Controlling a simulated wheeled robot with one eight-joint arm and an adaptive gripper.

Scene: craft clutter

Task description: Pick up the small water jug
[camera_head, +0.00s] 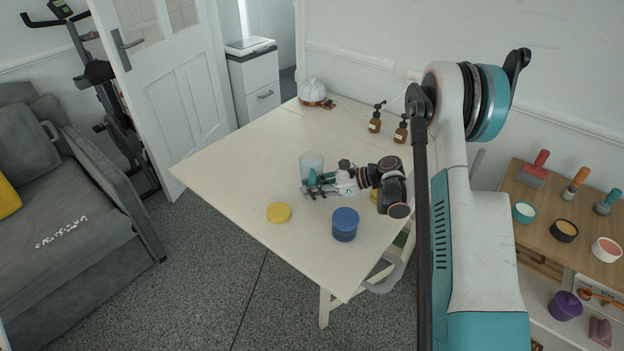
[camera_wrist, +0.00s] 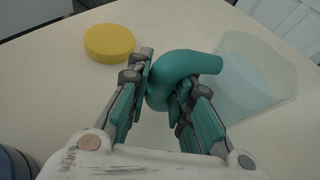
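The small water jug is a translucent, pale blue vessel (camera_head: 312,160) with a teal handle, upright near the middle of the table. In the wrist view its clear body (camera_wrist: 262,85) is at the right and its thick curved teal handle (camera_wrist: 182,66) is in the centre. My gripper (camera_head: 310,188) is at the handle, on the near side of the jug. In the wrist view the fingers of my gripper (camera_wrist: 166,80) lean inward on either side of the handle and appear shut on it. The handle hides part of the right fingertip.
A yellow round lid or tub (camera_head: 279,212) and a blue jar (camera_head: 345,224) stand near my gripper. Another yellow item (camera_head: 374,196) is partly behind my arm. Two brown pump bottles (camera_head: 375,122) and a white-domed object (camera_head: 312,92) stand farther back. The table's left part is clear.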

